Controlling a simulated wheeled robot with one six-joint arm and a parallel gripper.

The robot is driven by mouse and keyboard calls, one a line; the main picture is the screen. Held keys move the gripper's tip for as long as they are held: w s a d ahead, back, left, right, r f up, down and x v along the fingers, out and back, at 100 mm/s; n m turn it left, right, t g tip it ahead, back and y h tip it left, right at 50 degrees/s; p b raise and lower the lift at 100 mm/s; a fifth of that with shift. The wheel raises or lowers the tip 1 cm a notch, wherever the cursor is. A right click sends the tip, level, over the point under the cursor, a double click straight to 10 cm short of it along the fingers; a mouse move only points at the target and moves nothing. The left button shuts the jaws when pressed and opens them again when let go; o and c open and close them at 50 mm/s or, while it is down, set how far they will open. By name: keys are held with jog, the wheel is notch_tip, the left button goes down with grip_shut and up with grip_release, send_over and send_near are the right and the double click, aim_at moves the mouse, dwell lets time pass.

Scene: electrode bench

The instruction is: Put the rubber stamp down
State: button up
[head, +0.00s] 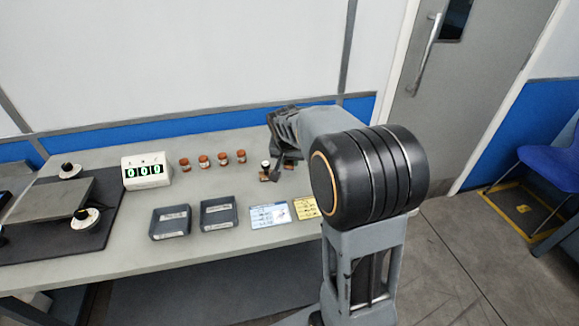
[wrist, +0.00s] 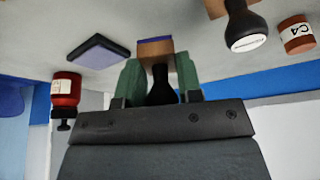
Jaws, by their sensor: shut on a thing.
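My gripper (wrist: 159,76) is shut on a rubber stamp (wrist: 155,49) in the wrist view. Its dark handle is between the green fingers, and its wooden block with a blue edge points away from the gripper, toward the grey bench (head: 225,255). I cannot tell whether the block touches the bench top. In the head view my gripper (head: 284,158) is low over the back right of the bench, and my arm hides most of the held stamp. A second stamp (wrist: 243,25), with a black handle and white top, stands beside it; it also shows in the head view (head: 265,166).
Several brown jars (head: 203,161) stand in a row left of the stamps. A red bottle (wrist: 66,92) and a blue ink pad (wrist: 98,51) are close by in the wrist view. Dark trays (head: 217,213) and cards (head: 270,215) lie in front. A display (head: 146,172) stands left.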

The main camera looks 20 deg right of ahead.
aim_at(289, 163)
jog(key=shift+w+d+f, duration=0.15)
jog(key=shift+w+f, duration=0.05)
jog(key=shift+f, duration=0.15)
jog(key=shift+w+f, duration=0.1)
jog(key=shift+f, duration=1.45)
jog(key=shift+f+b, duration=0.1)
jog(key=shift+b, duration=0.2)
jog(key=o, duration=0.8)
jog(key=shift+c, duration=0.2)
